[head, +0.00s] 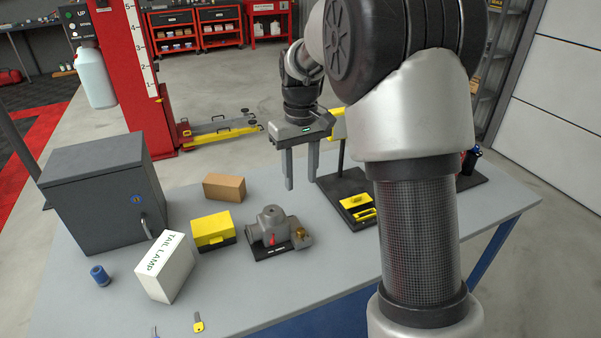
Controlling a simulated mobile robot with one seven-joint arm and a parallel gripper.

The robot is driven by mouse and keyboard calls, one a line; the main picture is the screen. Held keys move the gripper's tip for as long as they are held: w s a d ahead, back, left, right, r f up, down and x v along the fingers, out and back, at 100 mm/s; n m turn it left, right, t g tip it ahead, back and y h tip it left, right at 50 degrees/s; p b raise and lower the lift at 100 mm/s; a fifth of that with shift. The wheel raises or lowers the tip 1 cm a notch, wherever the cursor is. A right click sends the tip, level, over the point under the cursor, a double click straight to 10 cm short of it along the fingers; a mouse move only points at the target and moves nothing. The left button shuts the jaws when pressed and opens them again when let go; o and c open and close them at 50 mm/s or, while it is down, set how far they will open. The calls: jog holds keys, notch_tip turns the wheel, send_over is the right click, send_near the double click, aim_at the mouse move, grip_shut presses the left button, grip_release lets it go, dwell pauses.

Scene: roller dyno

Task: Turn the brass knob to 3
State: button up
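A small brass knob (300,234) sits at the right end of a grey cast housing (270,223), which stands on a black base plate on the workbench. A red pointer or lever shows on the housing's front. Any numbers around the knob are too small to read, so I cannot tell its setting. My gripper (301,184) points down, with its two fingers apart and nothing between them. In the picture it hangs above and slightly right of the knob, clear of the housing.
The grey bench (330,262) also holds a dark cabinet (103,192), a tail lamp box (165,267), a yellow-black case (212,231), a brown box (224,187) and a blue cylinder (99,275). A black board with yellow items (357,202) lies right of my gripper. My arm hides part of the bench's right side.

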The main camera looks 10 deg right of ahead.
aim_at(301, 230)
jog(key=shift+r, duration=0.1)
jog(key=shift+c, duration=1.4)
notch_tip(301, 230, down, 18)
jog(key=n+p, duration=0.6)
jog(key=n, duration=1.4)
jog(key=shift+r+n, duration=0.15)
jog(key=shift+n, duration=0.15)
